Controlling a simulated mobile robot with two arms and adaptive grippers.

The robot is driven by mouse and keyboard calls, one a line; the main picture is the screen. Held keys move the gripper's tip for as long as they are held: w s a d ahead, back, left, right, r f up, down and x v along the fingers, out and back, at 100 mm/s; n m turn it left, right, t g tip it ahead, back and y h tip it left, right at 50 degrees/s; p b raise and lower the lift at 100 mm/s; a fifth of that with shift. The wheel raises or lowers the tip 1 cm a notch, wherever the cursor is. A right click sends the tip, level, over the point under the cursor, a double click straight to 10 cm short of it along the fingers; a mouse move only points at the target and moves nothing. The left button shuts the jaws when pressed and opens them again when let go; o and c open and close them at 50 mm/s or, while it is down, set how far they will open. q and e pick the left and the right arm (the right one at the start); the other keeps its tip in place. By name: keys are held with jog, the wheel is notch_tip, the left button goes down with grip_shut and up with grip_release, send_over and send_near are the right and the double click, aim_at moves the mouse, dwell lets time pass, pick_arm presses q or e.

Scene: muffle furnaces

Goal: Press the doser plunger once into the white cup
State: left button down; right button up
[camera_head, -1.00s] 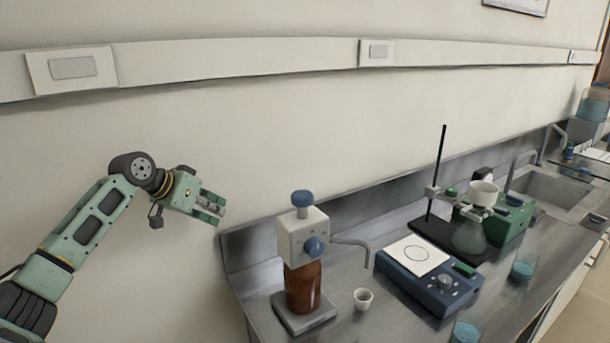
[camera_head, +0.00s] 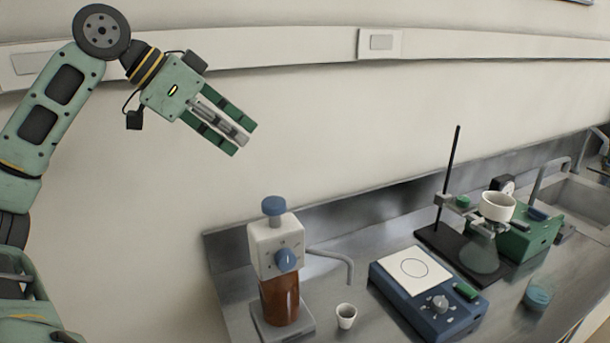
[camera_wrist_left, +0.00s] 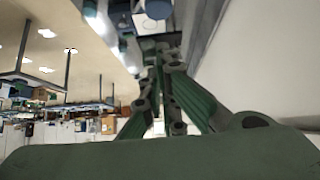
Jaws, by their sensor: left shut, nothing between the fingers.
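The doser (camera_head: 276,245) stands on the steel bench in the head view, a white head on a brown bottle (camera_head: 281,299). Its blue plunger cap (camera_head: 273,206) is on top, and a thin grey spout reaches right. The small white cup (camera_head: 346,316) stands on the bench right of the bottle, below the spout side. My left gripper (camera_head: 243,143) is shut and empty, above and left of the doser, tilted down to the right and clear of the plunger. The left wrist view shows its fingers (camera_wrist_left: 165,95) close up. My right gripper is not in view.
A grey base plate (camera_head: 300,325) is under the bottle. Right of the cup are a blue balance-like device (camera_head: 425,305), then a stand with a flask (camera_head: 482,252) and a green device (camera_head: 530,235). A blue-filled beaker (camera_head: 538,294) stands near the front edge. The wall is behind.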

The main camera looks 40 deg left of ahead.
pick_arm(q)
jog(key=p, duration=0.3)
send_over(276, 202)
jog(key=f, duration=0.6)
jog(key=shift+s+f, duration=0.1)
jog(key=shift+s, duration=0.1)
notch_tip(276, 202, down, 3)
jog(key=shift+w+f+b, duration=0.15)
jog(key=shift+f+b, duration=0.05)
jog(key=shift+b, duration=0.6)
jog(key=shift+f, duration=0.6)
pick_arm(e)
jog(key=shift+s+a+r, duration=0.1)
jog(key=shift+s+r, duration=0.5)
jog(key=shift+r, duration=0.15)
